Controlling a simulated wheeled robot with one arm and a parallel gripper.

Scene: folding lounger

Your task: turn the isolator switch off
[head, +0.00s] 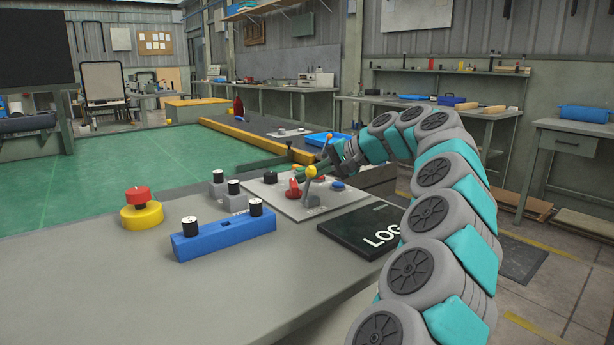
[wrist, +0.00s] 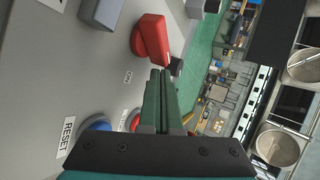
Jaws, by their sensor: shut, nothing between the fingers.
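A red switch handle (wrist: 150,38), which looks like the isolator switch, stands on a light grey control panel (head: 262,192) in the wrist view, with an "ON" label beside it.
A blue button (wrist: 95,123) by a "RESET" label lies beside my fingers. A black log book (head: 362,230) lies right of the panel. A blue block with black knobs (head: 222,236) and a red-and-yellow emergency stop (head: 141,210) stand left. The bench front is clear.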

